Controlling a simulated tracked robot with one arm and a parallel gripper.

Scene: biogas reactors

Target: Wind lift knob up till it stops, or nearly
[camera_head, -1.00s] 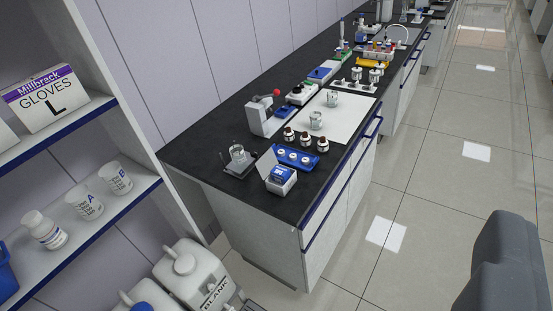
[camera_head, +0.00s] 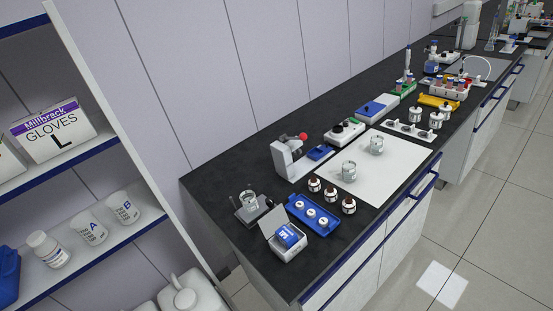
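A small dark platform (camera_head: 252,212) with a glass beaker (camera_head: 249,201) on it stands at the near left end of the black bench. It looks like a lift stand, with a thin rod at its left and a small dark part at its right. I cannot tell for sure which part is the lift knob, or how high the platform stands. A white upright device (camera_head: 286,160) with a red ball-ended lever stands just behind it. My gripper is not in view.
The bench (camera_head: 211,187) also bears a white box with a blue pack (camera_head: 287,236), a blue tray (camera_head: 324,226), brown bottles (camera_head: 331,195) and a white mat (camera_head: 397,168). A shelf unit (camera_head: 84,158) stands at left. Clear floor (camera_head: 498,220) lies at right.

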